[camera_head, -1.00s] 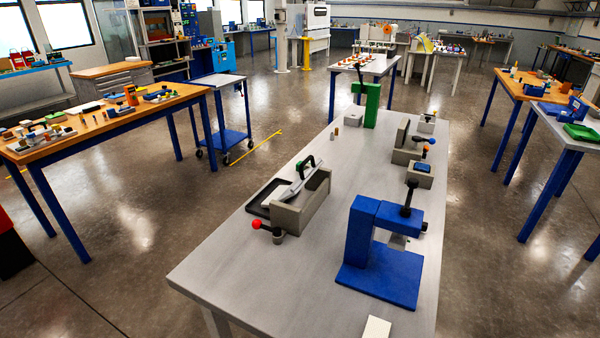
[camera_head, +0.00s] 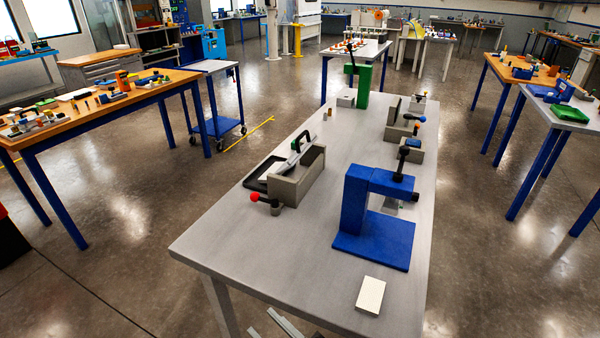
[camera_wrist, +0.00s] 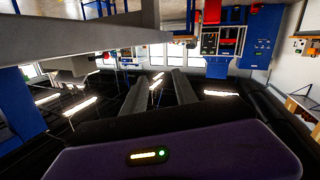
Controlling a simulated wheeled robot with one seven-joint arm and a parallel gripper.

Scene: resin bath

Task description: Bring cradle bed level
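A grey open-topped box, which may be the cradle (camera_head: 299,182), stands on the left of the grey table. A pale plate (camera_head: 291,156) with a dark arched handle (camera_head: 302,142) sits tilted in it, not level. A red-knobbed lever (camera_head: 257,197) on a short grey post is at its near left corner. A shallow black tray (camera_head: 256,181) lies against its left side. My gripper (camera_head: 268,330) shows at the bottom edge of the head view, low by the table's front edge and apart from the box. In the wrist view my gripper (camera_wrist: 157,92) has its two grey fingers apart, with nothing between them.
A blue C-shaped press (camera_head: 374,215) stands at the right of the grey table (camera_head: 235,255); a white block (camera_head: 370,295) lies in front. Grey fixtures with knobs (camera_head: 404,130) line the far right. A green stand (camera_head: 363,86) is at the back. The table's near left is clear.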

